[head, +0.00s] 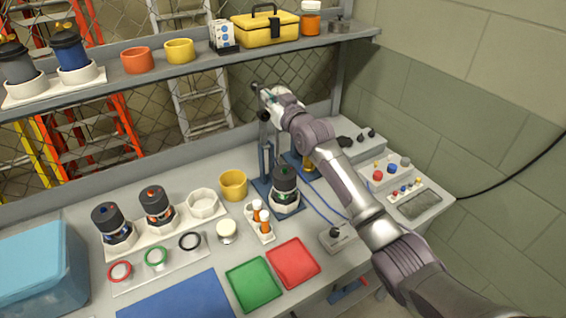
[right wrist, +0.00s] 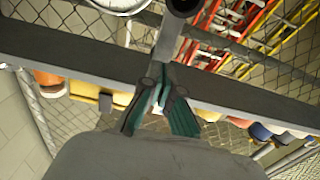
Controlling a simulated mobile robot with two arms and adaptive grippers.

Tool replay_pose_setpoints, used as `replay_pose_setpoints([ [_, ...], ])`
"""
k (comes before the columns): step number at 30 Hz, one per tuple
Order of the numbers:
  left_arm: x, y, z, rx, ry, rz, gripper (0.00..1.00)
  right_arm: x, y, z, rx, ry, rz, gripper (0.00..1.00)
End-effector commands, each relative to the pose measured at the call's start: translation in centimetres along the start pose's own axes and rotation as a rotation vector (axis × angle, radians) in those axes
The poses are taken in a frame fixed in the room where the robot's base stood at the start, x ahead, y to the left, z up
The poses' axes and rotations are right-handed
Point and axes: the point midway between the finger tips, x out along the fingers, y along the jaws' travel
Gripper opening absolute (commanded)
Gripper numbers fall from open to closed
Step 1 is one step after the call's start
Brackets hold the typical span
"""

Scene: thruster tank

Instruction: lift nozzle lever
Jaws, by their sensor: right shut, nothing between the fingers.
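My right gripper (head: 268,93) is at the far end of my right arm, raised above the back of the bench. In the right wrist view its teal-sided fingers (right wrist: 160,93) are closed together and hold nothing. A grey bar with a dark round end (right wrist: 181,6) rises just beyond the fingertips and looks like the nozzle lever; whether they touch is unclear. In the head view a dark knob (head: 255,87) shows beside the gripper, above a blue stand (head: 267,165). A dark thruster unit (head: 285,182) stands at this stand. The left gripper is not in view.
A shelf (head: 200,66) with a yellow toolbox (head: 265,27) and cups runs behind the gripper. Below are a yellow cup (head: 233,184), green tray (head: 254,284), red tray (head: 292,262) and a control panel (head: 393,175) at right. A wire fence stands behind.

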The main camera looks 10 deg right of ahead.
Motion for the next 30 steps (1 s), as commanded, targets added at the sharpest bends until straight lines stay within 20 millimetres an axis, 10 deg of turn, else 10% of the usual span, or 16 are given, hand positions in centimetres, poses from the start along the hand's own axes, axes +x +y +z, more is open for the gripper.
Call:
replay_pose_setpoints([
  [15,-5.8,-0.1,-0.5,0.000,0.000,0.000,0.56,-6.5,0.1,-0.2,0.000,-0.003,0.001,0.00],
  [30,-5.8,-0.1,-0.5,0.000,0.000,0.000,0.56,-7.0,0.0,0.1,0.000,-0.001,0.001,0.00],
])
